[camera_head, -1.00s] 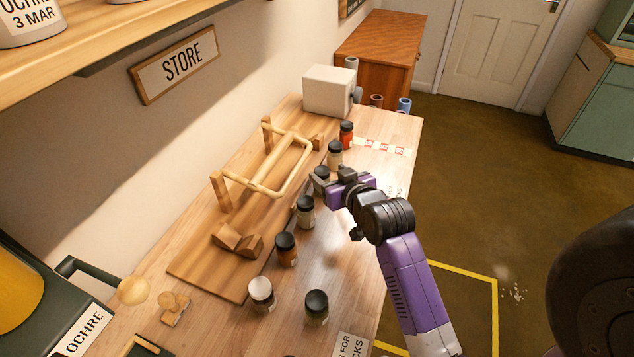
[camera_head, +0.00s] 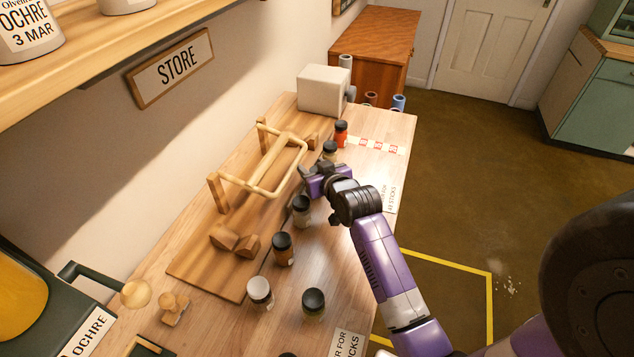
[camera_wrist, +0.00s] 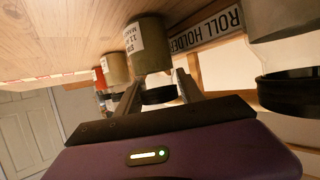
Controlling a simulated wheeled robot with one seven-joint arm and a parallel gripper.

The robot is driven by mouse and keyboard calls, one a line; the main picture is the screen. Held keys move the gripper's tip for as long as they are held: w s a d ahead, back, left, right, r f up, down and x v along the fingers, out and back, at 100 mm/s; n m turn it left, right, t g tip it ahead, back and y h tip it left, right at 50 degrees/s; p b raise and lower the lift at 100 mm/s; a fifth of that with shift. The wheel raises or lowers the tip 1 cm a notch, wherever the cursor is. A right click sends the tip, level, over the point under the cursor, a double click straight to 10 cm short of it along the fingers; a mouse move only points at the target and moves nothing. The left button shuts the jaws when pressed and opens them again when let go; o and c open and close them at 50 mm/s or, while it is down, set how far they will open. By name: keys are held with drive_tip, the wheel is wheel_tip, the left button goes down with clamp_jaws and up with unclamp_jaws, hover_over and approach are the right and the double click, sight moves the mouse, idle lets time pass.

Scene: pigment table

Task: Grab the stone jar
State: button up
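The stone jar (camera_wrist: 151,58) is a grey-beige cylinder with a black lid and a white label that seems to start "ST". It appears inverted in the wrist view, lid lowest. My gripper (camera_wrist: 158,88) is open, with one dark finger on each side of the lid's area. I cannot tell whether either finger touches the jar. In the head view my gripper (camera_head: 309,174) covers the jar's place in the row, between the cream jar (camera_head: 330,150) and a grey jar (camera_head: 301,210).
A wooden roll holder (camera_head: 262,165) is left of the row. The table's right strip is mostly clear.

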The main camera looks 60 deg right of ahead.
clamp_jaws()
drive_tip(key=shift+r, duration=0.15)
